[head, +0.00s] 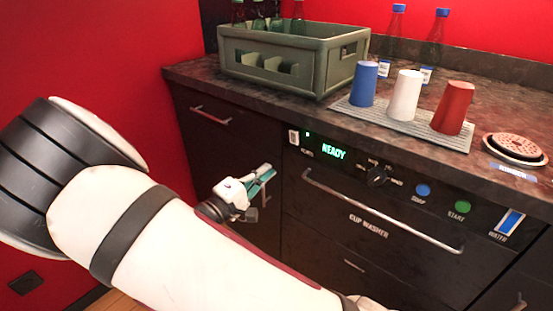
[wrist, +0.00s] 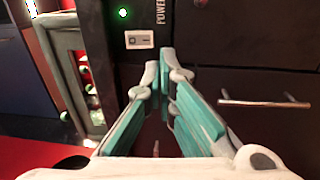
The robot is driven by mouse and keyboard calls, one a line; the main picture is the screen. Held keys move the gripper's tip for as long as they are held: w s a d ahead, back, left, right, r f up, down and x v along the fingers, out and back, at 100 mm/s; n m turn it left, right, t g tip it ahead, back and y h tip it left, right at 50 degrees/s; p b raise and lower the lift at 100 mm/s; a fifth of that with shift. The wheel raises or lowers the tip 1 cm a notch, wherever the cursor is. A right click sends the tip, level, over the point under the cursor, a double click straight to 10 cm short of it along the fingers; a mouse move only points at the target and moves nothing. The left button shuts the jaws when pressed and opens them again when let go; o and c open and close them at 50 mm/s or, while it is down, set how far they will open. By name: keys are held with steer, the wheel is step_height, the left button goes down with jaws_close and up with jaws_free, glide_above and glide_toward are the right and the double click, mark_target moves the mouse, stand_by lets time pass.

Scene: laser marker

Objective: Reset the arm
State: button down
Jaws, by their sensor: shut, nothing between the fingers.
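My arm, white with dark bands, reaches across the lower left of the head view. My gripper (head: 266,174) is in front of the dark cabinet, below the counter and left of the cup washer's front panel (head: 345,225). In the wrist view its teal-lined fingers (wrist: 164,62) come together at the tips, with nothing between them. The white power switch (wrist: 139,39) and a lit green lamp (wrist: 123,13) show beyond the fingertips. The fingers appear apart from the cabinet front, though the exact distance is hard to judge.
A green crate with bottles (head: 290,55) stands on the counter (head: 205,72). Blue (head: 363,84), white (head: 403,95) and red (head: 453,107) cups stand on a ridged mat (head: 390,122). The washer's long handle (head: 380,212) juts out. The washer display (head: 335,151) reads READY.

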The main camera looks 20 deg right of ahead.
steer(key=s+d+r+m+g+y, duration=0.2)
steer(key=s+d+r+m+g, duration=0.15)
steer(key=s+d+g, duration=0.4)
steer(key=s+d+r+m+g+y, duration=0.25)
steer(key=s+d+r+g, duration=0.25)
steer(key=s, duration=0.5)
steer(key=s+a+r+m+t+y, duration=0.1)
steer(key=s+a+r+y, duration=0.3)
steer(key=s, duration=0.7)
steer(key=s+a+r+t+y, duration=0.1)
steer(key=s+y, duration=0.6)
steer(key=s, duration=0.4)
step_height(320, 180, up, 24)
steer(key=t+p, duration=0.3)
steer(key=p, duration=1.9)
steer(key=shift+a+t, duration=0.15)
steer(key=shift+t, duration=0.2)
steer(key=shift+f, duration=0.1)
